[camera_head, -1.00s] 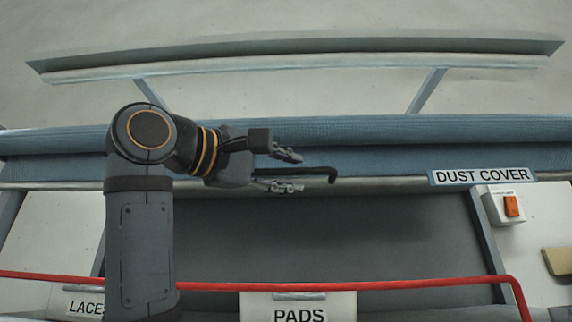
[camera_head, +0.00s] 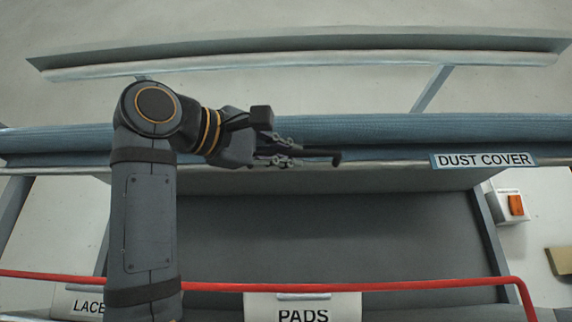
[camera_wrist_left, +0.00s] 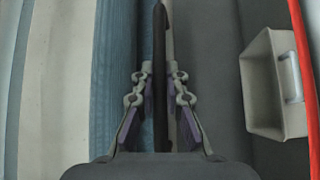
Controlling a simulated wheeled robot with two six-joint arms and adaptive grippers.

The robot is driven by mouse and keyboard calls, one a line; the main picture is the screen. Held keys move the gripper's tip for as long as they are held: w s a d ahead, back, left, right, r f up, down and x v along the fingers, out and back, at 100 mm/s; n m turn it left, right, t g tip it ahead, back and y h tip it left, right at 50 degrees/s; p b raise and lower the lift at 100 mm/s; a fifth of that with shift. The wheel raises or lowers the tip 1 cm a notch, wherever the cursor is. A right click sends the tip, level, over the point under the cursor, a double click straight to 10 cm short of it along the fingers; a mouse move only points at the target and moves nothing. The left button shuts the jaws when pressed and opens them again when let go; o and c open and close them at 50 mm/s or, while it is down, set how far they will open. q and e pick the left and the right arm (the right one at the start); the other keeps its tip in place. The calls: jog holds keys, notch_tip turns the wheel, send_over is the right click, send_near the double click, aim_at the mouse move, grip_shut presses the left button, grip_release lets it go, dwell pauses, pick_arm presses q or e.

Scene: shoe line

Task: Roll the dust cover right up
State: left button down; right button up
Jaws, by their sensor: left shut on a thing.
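The dust cover is a blue ribbed roll (camera_head: 440,130) stretching across the head view. Its front edge carries a pale bar and a white DUST COVER label (camera_head: 484,160). My left gripper (camera_head: 288,152) is shut on a dark handle (camera_head: 325,154) with a bent end, just in front of the roll. In the left wrist view, the dark handle (camera_wrist_left: 160,70) stands between the two fingers of the left gripper (camera_wrist_left: 159,90), with the blue cover (camera_wrist_left: 117,80) to the left. Part of the cover is hidden behind my left arm. My right gripper is out of view.
A dark grey bed (camera_head: 340,235) lies open below the cover's edge. A red rail (camera_head: 400,285) crosses in front of it. A PADS bin (camera_head: 300,305) and a LACES bin (camera_head: 80,303) stand at the near side. A switch box (camera_head: 510,206) is at the right.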

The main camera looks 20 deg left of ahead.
pick_arm(q)
jog(key=shift+r, duration=0.7)
jog(key=shift+s+r, duration=0.1)
jog(key=shift+s, duration=0.05)
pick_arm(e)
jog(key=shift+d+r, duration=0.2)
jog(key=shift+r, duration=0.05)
pick_arm(q)
jog(key=c, duration=1.4)
grip_release()
jog(key=shift+d, duration=0.15)
jog(key=shift+o, duration=0.2)
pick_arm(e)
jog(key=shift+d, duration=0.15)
pick_arm(q)
jog(key=v, duration=0.8)
jog(key=shift+w, duration=0.2)
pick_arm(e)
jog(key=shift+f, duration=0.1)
